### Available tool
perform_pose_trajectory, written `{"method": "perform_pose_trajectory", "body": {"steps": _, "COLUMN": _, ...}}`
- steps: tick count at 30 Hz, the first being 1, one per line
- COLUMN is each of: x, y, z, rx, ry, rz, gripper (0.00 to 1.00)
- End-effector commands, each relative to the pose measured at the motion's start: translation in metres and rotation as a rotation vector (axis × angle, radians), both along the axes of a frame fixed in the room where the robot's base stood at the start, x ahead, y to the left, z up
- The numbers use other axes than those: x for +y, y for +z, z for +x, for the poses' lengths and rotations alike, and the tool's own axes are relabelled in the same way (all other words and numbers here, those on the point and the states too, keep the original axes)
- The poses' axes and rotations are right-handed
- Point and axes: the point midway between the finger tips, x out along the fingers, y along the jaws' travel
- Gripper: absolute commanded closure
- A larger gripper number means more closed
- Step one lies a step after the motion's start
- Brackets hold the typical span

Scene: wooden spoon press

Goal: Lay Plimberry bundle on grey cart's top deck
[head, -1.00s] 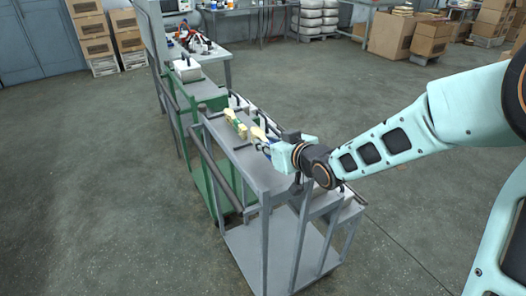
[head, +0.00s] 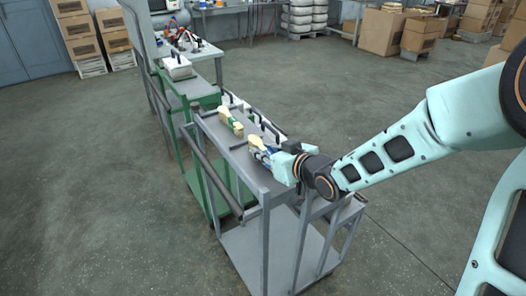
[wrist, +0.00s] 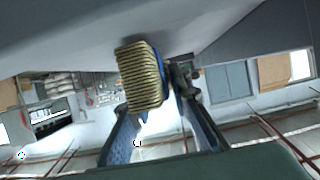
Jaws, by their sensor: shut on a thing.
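A pale wooden bundle with a blue band (head: 259,148) is at the end of my gripper (head: 276,158), over the right side of the grey cart's top deck (head: 247,166). My gripper is shut on it. In the wrist view, the ribbed pale end of this bundle (wrist: 140,78) shows between the fingers, close against a grey surface. I cannot tell for sure whether it touches the deck. A second pale bundle, with a green band (head: 231,120), lies on the deck to its left. No name can be read on either bundle.
White boxes with black handles (head: 232,100) stand along the deck's far right edge. A green cart (head: 192,88) with a white box (head: 177,67) stands behind. The deck's near part is clear. The grey lower shelf (head: 265,250) is empty.

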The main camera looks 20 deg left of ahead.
Motion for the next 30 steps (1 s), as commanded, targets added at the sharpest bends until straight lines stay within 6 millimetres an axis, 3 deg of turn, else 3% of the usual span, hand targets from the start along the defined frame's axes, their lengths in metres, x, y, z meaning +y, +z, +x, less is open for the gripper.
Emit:
{"method": "perform_pose_trajectory", "body": {"steps": 3, "x": 0.0, "y": -0.004, "z": 0.0, "rx": 0.0, "ry": 0.0, "rz": 0.0, "gripper": 1.0}}
{"method": "perform_pose_trajectory", "body": {"steps": 4, "x": 0.0, "y": -0.004, "z": 0.0, "rx": 0.0, "ry": 0.0, "rz": 0.0, "gripper": 0.81}}
{"method": "perform_pose_trajectory", "body": {"steps": 9, "x": 0.0, "y": -0.003, "z": 0.0, "rx": 0.0, "ry": 0.0, "rz": 0.0, "gripper": 0.63}}
{"method": "perform_pose_trajectory", "body": {"steps": 20, "x": 0.0, "y": 0.002, "z": 0.0, "rx": 0.0, "ry": 0.0, "rz": 0.0, "gripper": 0.63}}
{"method": "perform_pose_trajectory", "body": {"steps": 30, "x": -0.047, "y": 0.029, "z": -0.039, "rx": -0.002, "ry": -0.004, "rz": -0.004, "gripper": 0.63}}
